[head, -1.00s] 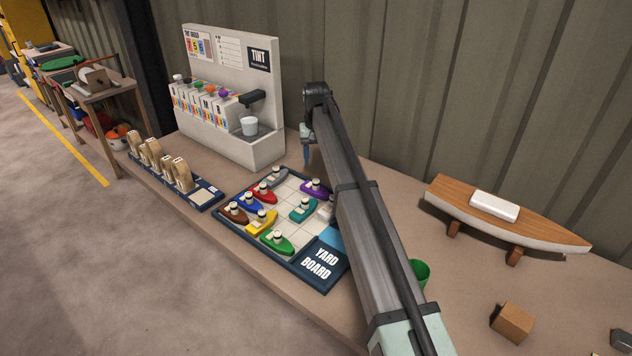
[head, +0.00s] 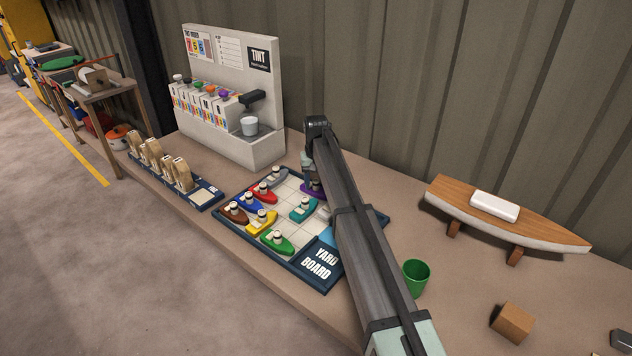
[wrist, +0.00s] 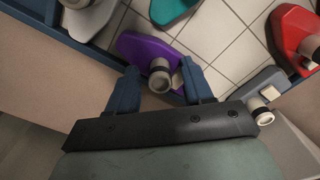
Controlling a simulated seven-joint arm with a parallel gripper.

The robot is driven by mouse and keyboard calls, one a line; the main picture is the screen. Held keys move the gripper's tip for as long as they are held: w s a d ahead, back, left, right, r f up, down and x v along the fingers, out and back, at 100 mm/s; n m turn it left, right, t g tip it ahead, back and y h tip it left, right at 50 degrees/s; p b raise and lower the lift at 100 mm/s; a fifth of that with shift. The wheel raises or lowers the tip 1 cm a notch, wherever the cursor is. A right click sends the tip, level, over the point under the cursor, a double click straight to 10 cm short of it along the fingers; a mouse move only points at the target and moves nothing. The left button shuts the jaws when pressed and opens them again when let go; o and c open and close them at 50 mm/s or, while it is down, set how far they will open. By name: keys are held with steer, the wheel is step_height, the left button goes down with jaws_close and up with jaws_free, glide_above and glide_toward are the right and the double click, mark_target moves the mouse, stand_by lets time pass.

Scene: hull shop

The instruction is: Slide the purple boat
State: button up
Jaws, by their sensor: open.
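The purple boat (wrist: 142,48) sits on the yard board (head: 258,252), near its back edge. In the head view only part of the purple boat (head: 307,190) shows beside my arm. My gripper (wrist: 160,86) is open, with one blue finger on each side of the boat's pale funnel (wrist: 160,80). The fingers are close to the funnel, and I cannot tell whether they touch it.
Teal (head: 303,208), red (head: 263,194), grey (head: 275,176), blue (head: 248,203), brown (head: 232,213), yellow (head: 261,221) and green (head: 277,242) boats crowd the board. The tint mixer (head: 268,85) stands behind left. A green cup (head: 416,278) stands right of my arm.

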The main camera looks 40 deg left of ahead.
steer(key=shift+c, duration=0.2)
jaws_close()
steer(key=shift+a, duration=0.1)
steer(key=a, duration=0.6)
steer(key=shift+a, duration=0.1)
steer(key=shift+o, duration=0.2)
jaws_free()
